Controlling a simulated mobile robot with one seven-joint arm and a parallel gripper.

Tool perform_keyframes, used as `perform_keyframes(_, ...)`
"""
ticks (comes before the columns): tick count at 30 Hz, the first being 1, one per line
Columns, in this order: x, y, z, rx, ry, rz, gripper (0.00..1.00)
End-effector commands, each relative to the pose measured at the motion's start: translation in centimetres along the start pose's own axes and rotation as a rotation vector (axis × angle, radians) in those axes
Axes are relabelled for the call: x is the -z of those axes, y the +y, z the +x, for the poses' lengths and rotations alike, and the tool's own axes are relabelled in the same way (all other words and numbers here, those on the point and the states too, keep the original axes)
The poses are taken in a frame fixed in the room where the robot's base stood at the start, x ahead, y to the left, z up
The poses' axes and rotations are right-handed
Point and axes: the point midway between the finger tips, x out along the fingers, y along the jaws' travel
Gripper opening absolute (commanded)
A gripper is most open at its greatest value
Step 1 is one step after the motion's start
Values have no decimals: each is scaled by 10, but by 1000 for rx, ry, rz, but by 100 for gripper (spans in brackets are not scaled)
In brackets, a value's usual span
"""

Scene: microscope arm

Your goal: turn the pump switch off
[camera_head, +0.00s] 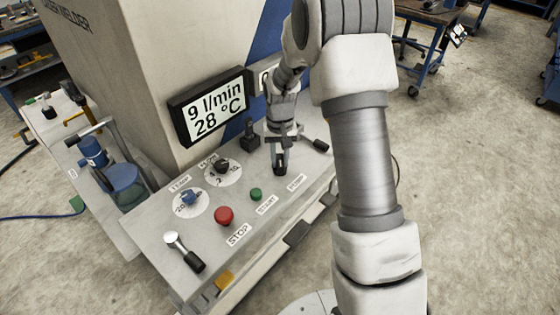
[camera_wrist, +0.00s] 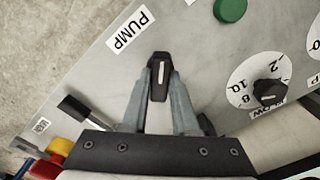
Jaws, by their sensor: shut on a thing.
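The pump switch (camera_wrist: 159,78) is a small black rotary knob with a white line, on the grey panel beside the PUMP label (camera_wrist: 130,30). In the wrist view its white line runs nearly straight up and down the picture. My gripper (camera_wrist: 160,76) has one finger on each side of the knob and is shut on it. In the head view my gripper (camera_head: 280,165) reaches down to the panel near the PUMP label (camera_head: 297,182), and its fingers largely hide the switch.
The panel also carries a green START button (camera_head: 256,194), a red STOP button (camera_head: 224,215), a flow knob (camera_head: 221,166) and a blue knob (camera_head: 188,197). A black lever (camera_head: 250,138) stands close left of my gripper. The display (camera_head: 208,105) reads 9 l/min and 28 °C.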

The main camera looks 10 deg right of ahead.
Motion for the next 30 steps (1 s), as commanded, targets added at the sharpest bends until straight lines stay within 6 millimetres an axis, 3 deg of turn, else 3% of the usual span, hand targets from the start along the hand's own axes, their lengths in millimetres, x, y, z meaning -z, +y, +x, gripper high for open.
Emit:
perform_keyframes(18, 1, 0, -1, 0, 2, -556, 0)
perform_keyframes(30, 1, 0, -1, 0, 3, -754, 0)
